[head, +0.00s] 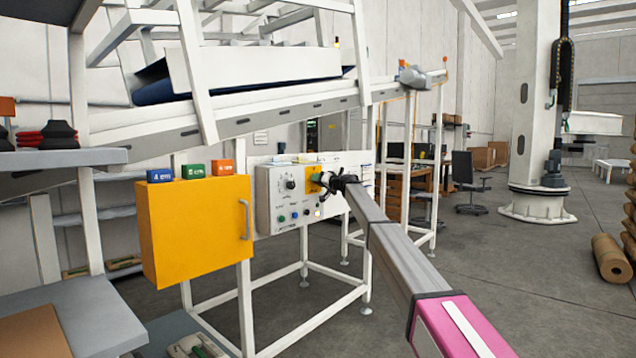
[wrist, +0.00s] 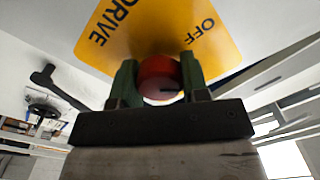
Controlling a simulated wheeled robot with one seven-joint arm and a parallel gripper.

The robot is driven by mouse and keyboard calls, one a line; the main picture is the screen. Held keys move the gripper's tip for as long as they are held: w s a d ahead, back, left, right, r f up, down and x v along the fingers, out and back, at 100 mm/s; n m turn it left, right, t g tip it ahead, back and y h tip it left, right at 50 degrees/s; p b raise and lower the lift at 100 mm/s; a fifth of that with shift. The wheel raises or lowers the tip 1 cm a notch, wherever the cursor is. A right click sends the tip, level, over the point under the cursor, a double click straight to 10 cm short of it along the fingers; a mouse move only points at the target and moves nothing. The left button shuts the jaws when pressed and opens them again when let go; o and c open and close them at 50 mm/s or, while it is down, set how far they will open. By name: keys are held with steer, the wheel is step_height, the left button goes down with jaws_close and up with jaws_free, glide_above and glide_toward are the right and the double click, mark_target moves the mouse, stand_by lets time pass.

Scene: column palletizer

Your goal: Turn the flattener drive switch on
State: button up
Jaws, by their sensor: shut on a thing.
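The flattener drive switch is a round red knob (wrist: 158,76) on a yellow plate (wrist: 158,30) lettered DRIVE and OFF, seen rotated in the wrist view. My gripper (wrist: 159,82) has its two green fingers on either side of the knob, shut on it. A short dark mark shows on the knob's face; which position it points to I cannot tell. In the head view the yellow plate (head: 313,180) sits on the white control panel (head: 267,212), and my gripper (head: 327,180) reaches it from the right, hiding the knob.
The panel also carries a black dial (head: 290,184) and several small buttons below it. A yellow cabinet (head: 195,238) stands left of the panel, with three coloured blocks above. The white conveyor frame (head: 250,122) slopes overhead.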

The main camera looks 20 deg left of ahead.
steer(key=m, duration=0.4)
steer(key=shift+m, duration=2.3)
steer(key=shift+d+f, duration=0.1)
steer(key=o, duration=0.9)
steer(key=v, duration=1)
steer(key=shift+s+d, duration=0.15)
steer(key=shift+d, duration=0.15)
